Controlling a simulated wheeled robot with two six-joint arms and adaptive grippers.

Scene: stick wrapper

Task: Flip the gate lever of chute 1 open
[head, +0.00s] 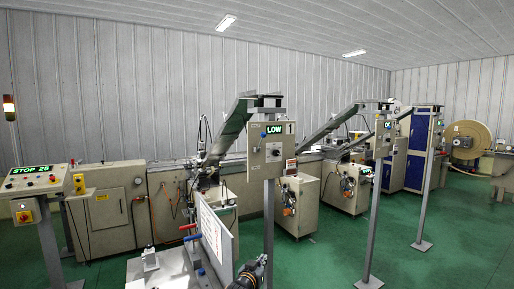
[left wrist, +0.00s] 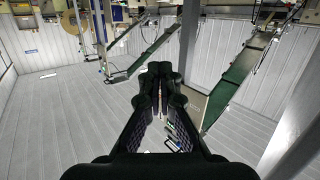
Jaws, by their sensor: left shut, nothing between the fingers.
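Chute 1 (head: 230,128) slopes down to the left from its post (head: 268,225). Its control box (head: 270,152) carries a lit LOW display and the number 1. Its green belt (left wrist: 228,80) shows at the right in the left wrist view, which is upside down. I cannot clearly make out the gate lever. My left gripper (head: 255,268) is dark, low at the bottom of the head view, below the control box and well apart from it. In the left wrist view my left gripper (left wrist: 160,68) has its fingertips together with nothing between them. My right gripper is not in view.
A pale upright panel (head: 213,238) stands just left of my gripper, beside red and blue handles (head: 189,229). A second chute (head: 335,128) and post stand to the right. Green floor is open at the right.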

